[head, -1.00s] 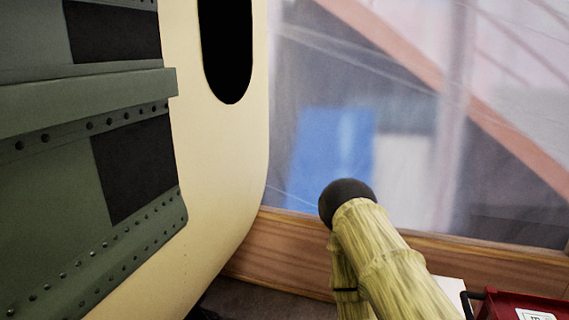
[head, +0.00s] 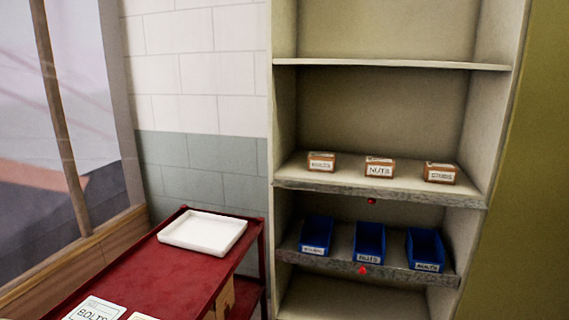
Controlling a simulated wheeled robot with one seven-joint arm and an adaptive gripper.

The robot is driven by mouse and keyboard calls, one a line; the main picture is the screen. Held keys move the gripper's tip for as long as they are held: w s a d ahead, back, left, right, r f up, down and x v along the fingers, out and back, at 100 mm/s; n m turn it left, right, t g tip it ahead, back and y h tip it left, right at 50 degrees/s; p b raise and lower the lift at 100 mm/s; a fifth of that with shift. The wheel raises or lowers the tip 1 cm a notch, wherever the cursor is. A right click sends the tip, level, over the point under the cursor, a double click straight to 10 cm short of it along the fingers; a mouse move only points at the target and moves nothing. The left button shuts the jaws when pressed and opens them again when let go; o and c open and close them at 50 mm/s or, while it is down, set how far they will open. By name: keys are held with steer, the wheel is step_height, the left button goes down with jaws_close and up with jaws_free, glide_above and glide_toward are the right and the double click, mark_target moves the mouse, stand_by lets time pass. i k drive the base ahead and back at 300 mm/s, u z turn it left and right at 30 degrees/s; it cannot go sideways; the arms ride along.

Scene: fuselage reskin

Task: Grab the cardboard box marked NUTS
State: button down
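The cardboard box marked NUTS (head: 380,168) is small and brown with a white label. It sits upright in the middle of a row of three similar boxes on a shelf of the tall shelving unit (head: 396,66). Another small box (head: 321,162) stands to its left and one more (head: 440,173) to its right; their labels are too small to read surely. My gripper is not in the head view now.
Blue bins (head: 369,243) stand on the shelf below. Red dots mark both shelf edges. A red cart (head: 150,262) with a white tray (head: 203,232) and label cards, one reading BOLTS (head: 95,309), stands at the lower left, before the shelves. An olive panel (head: 525,190) borders the right.

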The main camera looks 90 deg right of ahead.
mark_target(378, 167)
steer(key=z, duration=0.5)
steer(key=k, duration=1.3)
steer(key=z, duration=1.75)
